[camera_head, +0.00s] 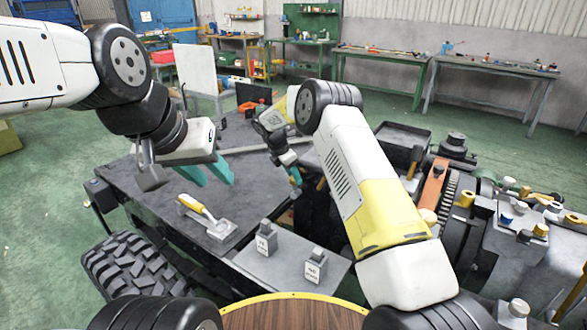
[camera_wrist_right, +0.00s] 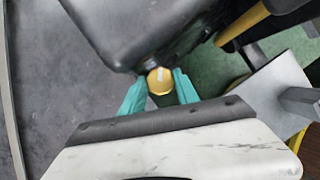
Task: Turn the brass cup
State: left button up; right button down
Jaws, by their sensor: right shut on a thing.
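The brass cup (camera_wrist_right: 160,80) shows in the right wrist view as a round gold disc with a pale line on its face. It sits beside a dark grey housing (camera_wrist_right: 135,30). My right gripper (camera_wrist_right: 160,95) has its teal fingers on both sides of the cup, shut on it. In the head view my right gripper (camera_head: 296,178) is low at the middle of the chassis, and I cannot make out the cup there. My left gripper (camera_head: 208,174) hangs above the grey deck with its teal fingers apart and nothing between them.
A yellow-handled tool (camera_head: 203,212) lies on the grey deck (camera_head: 150,200). Two labelled grey blocks (camera_head: 266,238) (camera_head: 315,266) stand at the near edge. A large tyre (camera_head: 130,262) is at front left. Machine parts with several yellow caps (camera_head: 467,199) crowd the right side.

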jog(key=c, duration=0.9)
grip_release()
